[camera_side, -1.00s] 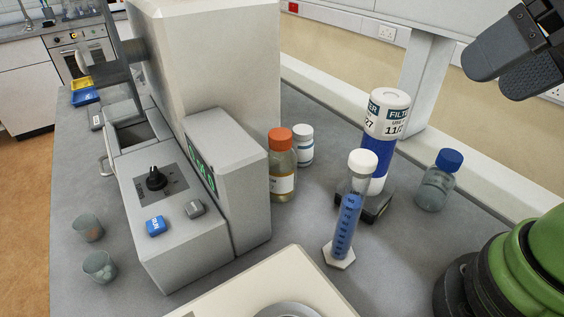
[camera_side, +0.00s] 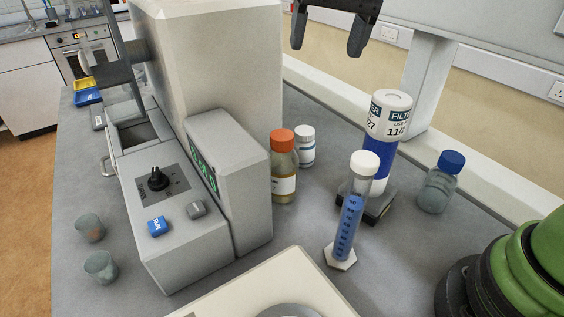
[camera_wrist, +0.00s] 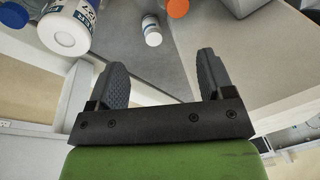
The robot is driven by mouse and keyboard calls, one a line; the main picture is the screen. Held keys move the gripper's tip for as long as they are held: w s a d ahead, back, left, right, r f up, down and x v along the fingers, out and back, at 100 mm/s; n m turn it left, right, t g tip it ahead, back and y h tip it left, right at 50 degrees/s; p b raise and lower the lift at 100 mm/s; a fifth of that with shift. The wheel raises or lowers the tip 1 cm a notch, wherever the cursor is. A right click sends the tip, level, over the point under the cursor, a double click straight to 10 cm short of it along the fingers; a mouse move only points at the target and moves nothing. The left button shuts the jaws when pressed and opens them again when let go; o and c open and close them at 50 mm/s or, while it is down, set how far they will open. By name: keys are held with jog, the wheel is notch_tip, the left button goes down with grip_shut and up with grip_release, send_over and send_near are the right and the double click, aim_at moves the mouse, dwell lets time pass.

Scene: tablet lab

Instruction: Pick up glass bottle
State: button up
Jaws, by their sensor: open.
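A clear bottle with an orange cap, a white label and yellowish liquid (camera_side: 283,165) stands upright beside the grey machine in the side view. In the wrist view only its orange cap (camera_wrist: 178,8) shows clearly, at the top edge. Another clear bottle, with a blue cap (camera_side: 438,185), stands upright at the right; in the wrist view a blue cap (camera_wrist: 14,14) shows at the top left corner. My gripper (camera_side: 328,48) is high above the bench at the top of the side view. Its two fingers are apart and empty in the wrist view (camera_wrist: 161,62), touching nothing.
A small white bottle (camera_side: 305,146) stands just behind the orange-capped one. A tall filter cylinder (camera_side: 378,155) and a graduated cylinder with blue liquid (camera_side: 347,228) stand to the right. The grey machine (camera_side: 230,185) blocks the left.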

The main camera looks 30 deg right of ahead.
jog(key=m+g, duration=0.1)
jog(key=g, duration=0.1)
send_near(282, 135)
jog(key=shift+s+a+f+h, duration=0.2)
jog(key=shift+a+f+h, duration=0.1)
jog(key=shift+h, duration=0.2)
notch_tip(282, 135, down, 10)
jog(key=shift+w+a+r, duration=0.1)
jog(key=shift+w, duration=0.05)
grip_shut()
